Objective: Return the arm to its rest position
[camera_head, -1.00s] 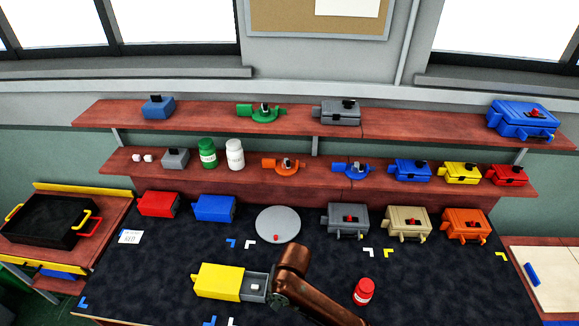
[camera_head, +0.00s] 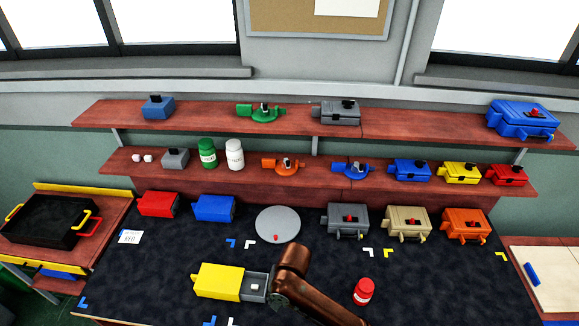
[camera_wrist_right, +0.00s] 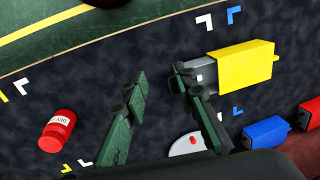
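My right arm (camera_head: 297,277), copper coloured, reaches in from the bottom right of the head view and ends beside the yellow box. Its gripper does not show clearly there. In the right wrist view my right gripper (camera_wrist_right: 158,74) has its two dark green fingers spread wide apart, with only the dark mat visible between them. One finger overlaps the grey drawer end of the yellow box in that picture; contact cannot be told. My left gripper is in neither view.
The yellow box (camera_head: 218,281) has its grey drawer (camera_head: 255,286) out, a white piece inside. A red bottle (camera_head: 363,291) stands right of my arm. A grey disc (camera_head: 278,220) bears a small red piece (camera_head: 276,237). Several boxes line the back below the shelves.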

